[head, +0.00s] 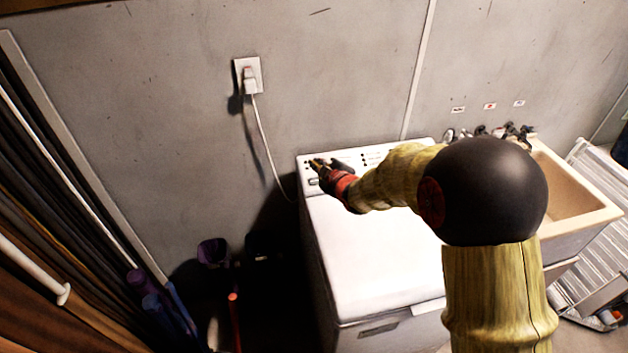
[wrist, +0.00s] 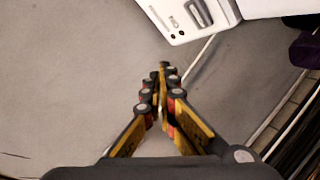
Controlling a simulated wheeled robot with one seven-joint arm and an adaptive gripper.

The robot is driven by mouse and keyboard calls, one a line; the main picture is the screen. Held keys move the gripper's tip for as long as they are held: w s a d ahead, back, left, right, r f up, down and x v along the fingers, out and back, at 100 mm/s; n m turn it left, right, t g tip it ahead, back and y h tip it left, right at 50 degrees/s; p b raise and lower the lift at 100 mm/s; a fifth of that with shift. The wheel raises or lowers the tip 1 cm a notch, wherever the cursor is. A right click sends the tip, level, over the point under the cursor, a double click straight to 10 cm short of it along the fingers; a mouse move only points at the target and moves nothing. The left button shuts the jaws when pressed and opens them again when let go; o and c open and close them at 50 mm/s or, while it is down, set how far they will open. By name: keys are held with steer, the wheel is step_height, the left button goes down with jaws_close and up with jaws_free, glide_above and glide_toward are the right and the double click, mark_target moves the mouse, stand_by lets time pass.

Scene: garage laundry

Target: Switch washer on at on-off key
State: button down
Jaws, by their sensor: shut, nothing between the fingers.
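The white washer (head: 375,255) stands against the grey wall with its lid shut. Its control panel (head: 372,157) runs along the back of the top, with small dark keys and marks. My gripper (head: 317,164) is at the panel's left end in the head view, and my arm hides part of the panel. In the wrist view the gripper (wrist: 167,68) is shut and empty, with its tips just below the panel's corner (wrist: 165,22) in the picture. Small round marks and a dark slot show there. I cannot tell which mark is the on-off key, or whether the tips touch anything.
A wall outlet (head: 247,76) has a plug and a white cord hanging behind the washer's left side. A beige sink (head: 575,190) with taps stands to the right. Dark long items (head: 60,190) lean at the left. The wall above the washer is clear.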

mark_target(316, 181)
steer(key=shift+f, duration=0.15)
steer(key=shift+w+a+f+b, duration=0.15)
steer(key=shift+w+f+b, duration=0.55)
steer(key=shift+f, duration=0.65)
steer(key=shift+w+a+f+b, duration=0.1)
steer(key=shift+w+f+b, duration=0.35)
steer(key=shift+f+b, duration=0.7)
steer(key=shift+w+a+f+b, duration=0.15)
steer(key=shift+w+f+b, duration=0.4)
steer(key=shift+f, duration=1)
steer(key=shift+f+b, duration=0.2)
steer(key=shift+b, duration=0.1)
steer(key=shift+w+f, duration=0.1)
steer(key=shift+f, duration=0.05)
steer(key=shift+w+f+b, duration=0.15)
steer(key=shift+f+b, duration=0.25)
steer(key=shift+b, duration=0.3)
steer(key=shift+f, duration=0.3)
steer(key=shift+r, duration=0.15)
steer(key=shift+s+r, duration=0.3)
steer(key=shift+r, duration=0.45)
